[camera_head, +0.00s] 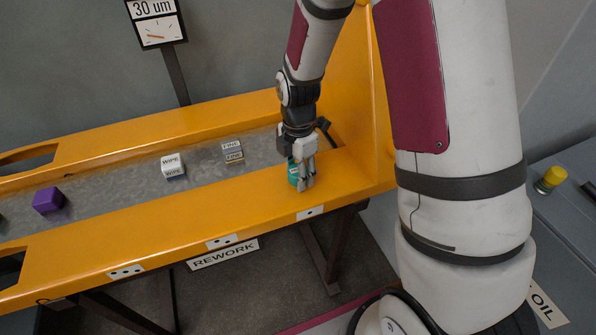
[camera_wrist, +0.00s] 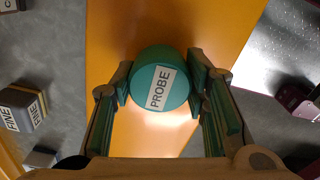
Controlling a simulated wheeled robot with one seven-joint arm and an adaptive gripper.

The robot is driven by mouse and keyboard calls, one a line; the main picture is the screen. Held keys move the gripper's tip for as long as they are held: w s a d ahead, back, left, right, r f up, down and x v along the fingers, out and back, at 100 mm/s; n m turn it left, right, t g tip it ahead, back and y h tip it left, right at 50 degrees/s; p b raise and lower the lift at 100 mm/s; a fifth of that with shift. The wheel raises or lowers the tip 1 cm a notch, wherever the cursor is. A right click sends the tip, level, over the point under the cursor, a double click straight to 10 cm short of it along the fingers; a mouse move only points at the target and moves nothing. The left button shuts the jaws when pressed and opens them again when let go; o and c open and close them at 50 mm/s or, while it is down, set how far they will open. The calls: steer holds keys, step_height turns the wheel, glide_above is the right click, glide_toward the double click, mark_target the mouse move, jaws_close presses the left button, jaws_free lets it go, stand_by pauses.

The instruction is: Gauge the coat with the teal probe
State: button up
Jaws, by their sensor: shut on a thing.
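The teal probe (camera_head: 293,174) is between the fingers of my gripper (camera_head: 305,172), at the right end of the orange frame. In the wrist view the round probe top with its "PROBE" label (camera_wrist: 160,88) sits between both fingertips, with orange surface behind it. My gripper is shut on the probe. I cannot tell whether the probe's lower end touches the orange front rail (camera_head: 262,212). The gauge display (camera_head: 157,22) on a post at the back reads "30 um" and has a needle dial below.
On the grey bed stand a "FINE" block (camera_head: 233,152), a white "WIPE" block (camera_head: 173,166) and a purple block (camera_head: 48,200). A "REWORK" sign (camera_head: 223,253) hangs below the front rail. A yellow-topped item (camera_head: 550,179) stands at the far right near an "OIL" label (camera_head: 545,305).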

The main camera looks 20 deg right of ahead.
steer(key=shift+r+p, duration=2.15)
steer(key=shift+r, duration=1.35)
steer(key=shift+a, duration=0.1)
